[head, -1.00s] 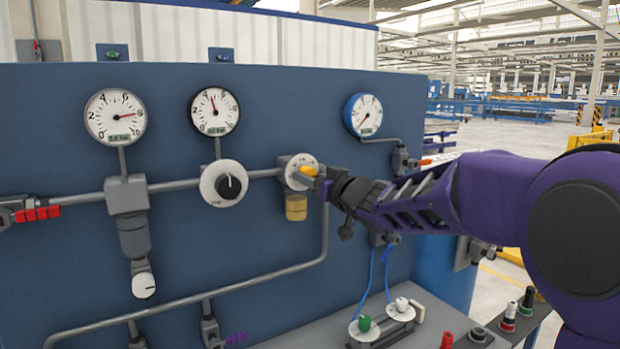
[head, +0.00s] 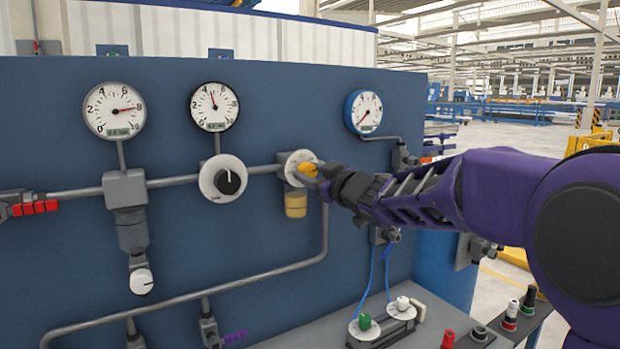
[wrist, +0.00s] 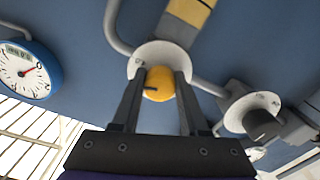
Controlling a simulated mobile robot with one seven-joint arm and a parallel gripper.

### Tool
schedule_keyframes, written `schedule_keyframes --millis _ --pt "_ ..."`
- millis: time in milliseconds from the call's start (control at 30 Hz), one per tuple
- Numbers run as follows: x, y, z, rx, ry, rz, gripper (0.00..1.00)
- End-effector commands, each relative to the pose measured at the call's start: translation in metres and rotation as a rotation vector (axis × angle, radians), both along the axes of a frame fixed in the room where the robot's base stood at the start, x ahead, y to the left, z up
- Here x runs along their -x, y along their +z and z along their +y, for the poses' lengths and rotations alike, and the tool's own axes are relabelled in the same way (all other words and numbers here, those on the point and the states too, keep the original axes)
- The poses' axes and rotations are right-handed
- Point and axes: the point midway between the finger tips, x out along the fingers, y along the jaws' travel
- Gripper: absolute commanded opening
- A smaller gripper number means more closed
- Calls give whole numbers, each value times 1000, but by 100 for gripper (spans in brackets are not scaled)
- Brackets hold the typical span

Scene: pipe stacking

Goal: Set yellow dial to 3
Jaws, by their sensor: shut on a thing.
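The yellow dial (head: 307,170) sits on a white round plate (head: 294,160) on the blue panel's pipe, above a tan cylinder. In the wrist view the yellow knob (wrist: 160,85) shows a dark pointer mark toward its left side. My gripper (head: 316,172) reaches in from the right. In the wrist view my gripper (wrist: 160,80) has one finger on each side of the knob and is shut on it. The numbers on the dial's plate are too small or covered to read.
A black knob on a white plate (head: 223,179) is left of the yellow dial. Gauges (head: 114,110), (head: 214,107) and (head: 363,112) are mounted above. A grey pipe (head: 324,225) runs below. A bench with green and white knobs (head: 364,322) stands at the lower right.

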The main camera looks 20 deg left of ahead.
Motion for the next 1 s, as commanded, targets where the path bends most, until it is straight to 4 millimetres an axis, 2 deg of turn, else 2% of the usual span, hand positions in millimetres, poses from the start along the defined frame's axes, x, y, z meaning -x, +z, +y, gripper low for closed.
schedule_keyframes --millis 500,1000 --pt "-1 -1 -1 233 0 -271 0" --pt "-1 0 -1 284 0 -329 0"
